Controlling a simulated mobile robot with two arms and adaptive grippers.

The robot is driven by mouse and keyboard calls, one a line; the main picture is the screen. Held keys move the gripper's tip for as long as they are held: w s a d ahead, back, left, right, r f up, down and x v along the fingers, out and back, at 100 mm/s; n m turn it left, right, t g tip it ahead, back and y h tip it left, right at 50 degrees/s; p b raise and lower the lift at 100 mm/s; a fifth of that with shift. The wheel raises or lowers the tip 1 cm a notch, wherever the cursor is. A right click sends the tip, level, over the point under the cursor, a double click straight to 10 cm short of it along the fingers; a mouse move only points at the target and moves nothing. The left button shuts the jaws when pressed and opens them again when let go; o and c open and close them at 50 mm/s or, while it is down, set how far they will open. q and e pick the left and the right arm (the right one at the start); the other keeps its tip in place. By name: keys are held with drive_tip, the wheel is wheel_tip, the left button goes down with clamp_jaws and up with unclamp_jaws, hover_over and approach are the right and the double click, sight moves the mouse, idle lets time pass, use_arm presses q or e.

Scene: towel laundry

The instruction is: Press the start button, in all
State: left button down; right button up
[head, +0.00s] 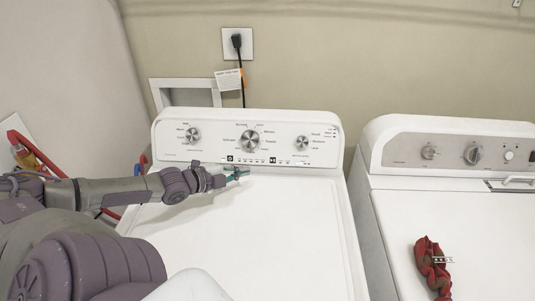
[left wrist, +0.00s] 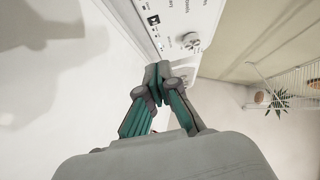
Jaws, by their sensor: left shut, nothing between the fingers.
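The white washer's control panel (head: 247,139) has several silver knobs and a low row of small dark and white markings. A small dark square (head: 230,158) is at the left end of that row. Which mark is the start button is too small to tell. My left gripper (head: 238,173) is shut and empty, just below and in front of this row. In the left wrist view its fingertips (left wrist: 157,78) meet near the panel's edge, with a knob (left wrist: 191,41) and a dark square mark (left wrist: 153,20) beyond. Contact with the panel cannot be told. My right gripper is not in view.
A second white machine (head: 460,220) stands to the right, with a dark red cloth (head: 430,268) on its top. A black plug and cord (head: 238,45) hang on the wall behind. The first washer's lid (head: 270,235) is bare.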

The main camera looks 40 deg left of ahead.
use_arm(q)
drive_tip(key=b, duration=0.6)
approach(273, 160)
drive_tip(key=w+d, duration=0.1)
drive_tip(key=w, duration=0.1)
drive_tip(key=w+d+f, duration=0.1)
drive_tip(key=w+d, duration=0.1)
drive_tip(key=shift+w+d, duration=0.2)
drive_tip(key=shift+d, duration=0.1)
drive_tip(key=shift+w+a+f+b, duration=0.2)
drive_tip(key=shift+w+a+b, duration=0.25)
drive_tip(key=shift+b, duration=0.4)
drive_tip(key=shift+w+a, duration=0.1)
drive_tip(key=shift+w, duration=0.05)
drive_tip(key=shift+w+a+f, duration=0.3)
drive_tip(key=shift+w+a, duration=0.1)
drive_tip(key=shift+f, duration=0.1)
